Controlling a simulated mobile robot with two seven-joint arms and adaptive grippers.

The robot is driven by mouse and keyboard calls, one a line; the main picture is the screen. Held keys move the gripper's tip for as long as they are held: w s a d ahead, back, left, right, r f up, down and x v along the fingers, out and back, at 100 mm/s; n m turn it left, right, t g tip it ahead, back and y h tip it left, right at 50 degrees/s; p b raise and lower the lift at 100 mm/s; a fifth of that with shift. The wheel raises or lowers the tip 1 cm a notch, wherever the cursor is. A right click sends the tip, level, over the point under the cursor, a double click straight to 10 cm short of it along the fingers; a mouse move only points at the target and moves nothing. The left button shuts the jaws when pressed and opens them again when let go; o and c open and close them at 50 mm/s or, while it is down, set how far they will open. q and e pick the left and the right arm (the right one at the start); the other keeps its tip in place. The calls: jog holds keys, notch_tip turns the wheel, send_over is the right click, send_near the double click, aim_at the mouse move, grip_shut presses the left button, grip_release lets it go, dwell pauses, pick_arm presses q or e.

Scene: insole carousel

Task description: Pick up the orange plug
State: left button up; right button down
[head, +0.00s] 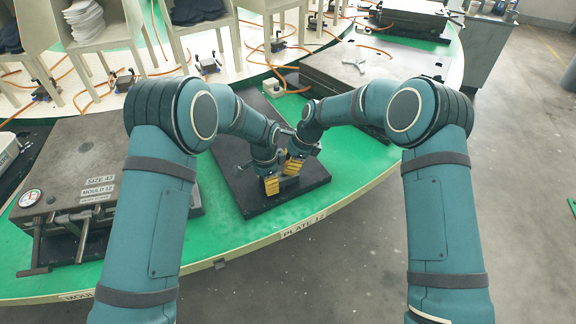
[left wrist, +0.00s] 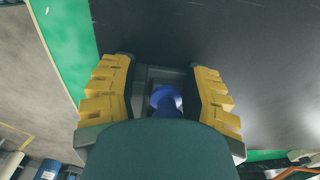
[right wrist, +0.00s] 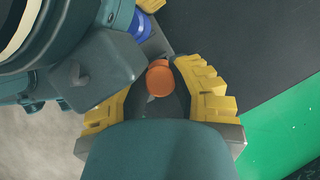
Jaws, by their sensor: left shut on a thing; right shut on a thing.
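The orange plug (right wrist: 159,84) shows in the right wrist view between the yellow fingers of my right gripper (right wrist: 157,95), which is shut on it. My right gripper also shows in the head view (head: 294,165), low over the black plate. My left gripper (left wrist: 165,95) is shut on a grey block (left wrist: 150,77), with a blue plug (left wrist: 165,98) between its yellow fingers. It also shows in the head view (head: 271,186), close beside the right gripper. The blue plug shows in the right wrist view (right wrist: 139,25) just beyond the orange one. The grippers hide the plugs in the head view.
The black plate (head: 258,204) lies on the green carousel rim (head: 225,235). A heavy grey mould (head: 85,165) with a gauge and clamps stands to the left. Another grey mould (head: 345,70) stands behind on the right. Orange hoses and chairs are farther back.

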pick_arm(q)
jog(key=shift+s+a+f, duration=0.1)
jog(key=shift+f, duration=0.1)
pick_arm(e)
jog(key=d+r, duration=0.3)
jog(key=d, duration=0.4)
jog(key=d+r, duration=0.4)
jog(key=d, duration=0.2)
jog(key=shift+d+r, duration=0.3)
jog(key=shift+d, duration=0.1)
pick_arm(q)
jog(key=o, duration=1.2)
pick_arm(e)
jog(key=shift+w, duration=0.15)
pick_arm(q)
jog(key=shift+r, duration=0.2)
jog(key=shift+r, duration=0.3)
notch_tip(320, 180, up, 11)
jog(key=shift+r, duration=0.1)
